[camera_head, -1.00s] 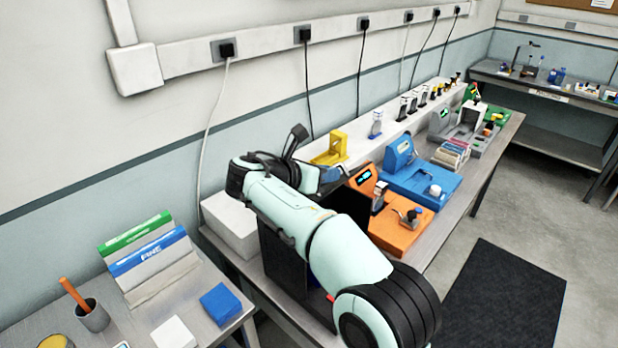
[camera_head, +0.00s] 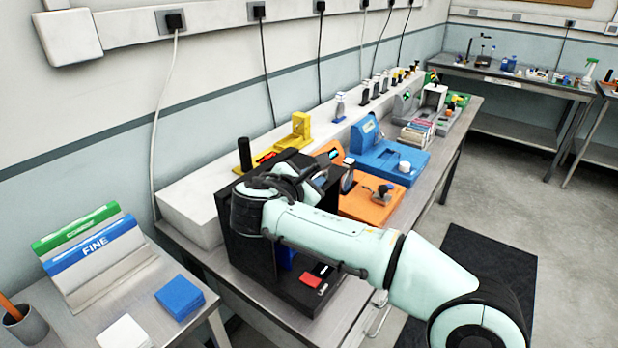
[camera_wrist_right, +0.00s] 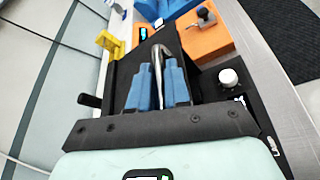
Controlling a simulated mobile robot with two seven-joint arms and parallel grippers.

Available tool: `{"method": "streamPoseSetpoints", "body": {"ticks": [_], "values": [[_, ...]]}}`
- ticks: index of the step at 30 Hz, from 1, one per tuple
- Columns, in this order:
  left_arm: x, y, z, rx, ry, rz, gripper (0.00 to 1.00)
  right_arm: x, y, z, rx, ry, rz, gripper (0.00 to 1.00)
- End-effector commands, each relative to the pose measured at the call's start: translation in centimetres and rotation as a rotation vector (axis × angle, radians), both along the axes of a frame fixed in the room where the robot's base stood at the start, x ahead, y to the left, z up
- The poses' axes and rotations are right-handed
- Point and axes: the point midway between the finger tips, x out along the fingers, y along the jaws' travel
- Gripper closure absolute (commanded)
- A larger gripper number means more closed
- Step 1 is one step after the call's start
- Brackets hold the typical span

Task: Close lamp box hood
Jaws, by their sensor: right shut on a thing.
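The lamp box (camera_head: 240,255) is a black box at the near end of the bench in the head view, partly covered by my right arm. Its hood shows as a dark panel (camera_wrist_right: 127,82) in the right wrist view, with a curved silver handle (camera_wrist_right: 157,50) standing from it. My right gripper (camera_wrist_right: 161,66) has its blue fingers shut on this handle, one on each side. I cannot tell the hood's exact angle. My left gripper is in neither view.
An orange station (camera_head: 372,204) and a blue station (camera_head: 392,165) stand beyond the box. A yellow stand (camera_head: 300,128) and a black post (camera_head: 244,154) are behind it. A red part (camera_head: 311,281) is on its front base. A side table (camera_head: 205,325) stands at left.

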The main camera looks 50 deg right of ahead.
Motion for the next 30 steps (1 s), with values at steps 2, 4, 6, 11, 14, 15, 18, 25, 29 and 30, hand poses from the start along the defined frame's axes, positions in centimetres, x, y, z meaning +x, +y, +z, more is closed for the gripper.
{"method": "streamPoseSetpoints", "body": {"ticks": [2, 4, 6, 11, 14, 15, 18, 25, 29, 30], "values": [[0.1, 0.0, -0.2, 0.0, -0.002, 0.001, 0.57, -0.1, 0.0, -0.4, 0.0, 0.004, -0.001, 1.0], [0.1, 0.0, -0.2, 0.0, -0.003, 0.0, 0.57, -0.1, 0.0, -0.5, 0.001, 0.005, 0.0, 1.0], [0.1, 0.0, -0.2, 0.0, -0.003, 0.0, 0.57, -0.1, 0.0, -0.6, 0.001, 0.005, -0.001, 1.0], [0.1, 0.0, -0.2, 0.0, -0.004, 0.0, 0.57, -0.1, 0.0, -0.7, 0.002, 0.008, -0.001, 1.0], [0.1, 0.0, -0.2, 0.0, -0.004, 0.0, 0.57, -0.1, 0.0, -0.7, 0.002, 0.01, -0.001, 1.0], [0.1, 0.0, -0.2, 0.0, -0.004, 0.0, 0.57, -0.1, 0.0, -0.8, 0.002, 0.01, -0.002, 1.0], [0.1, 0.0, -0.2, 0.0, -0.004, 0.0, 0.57, -0.1, 0.0, -0.8, 0.003, 0.013, -0.002, 0.8], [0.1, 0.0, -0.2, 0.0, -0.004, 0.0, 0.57, -0.1, 0.0, -0.7, 0.003, 0.009, 0.0, 0.77], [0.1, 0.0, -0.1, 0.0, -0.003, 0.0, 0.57, -0.2, 0.6, -0.4, 0.003, 0.007, 0.0, 0.77], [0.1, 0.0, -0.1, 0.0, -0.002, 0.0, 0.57, -0.3, 1.0, -0.2, 0.002, 0.007, 0.001, 0.77]]}}
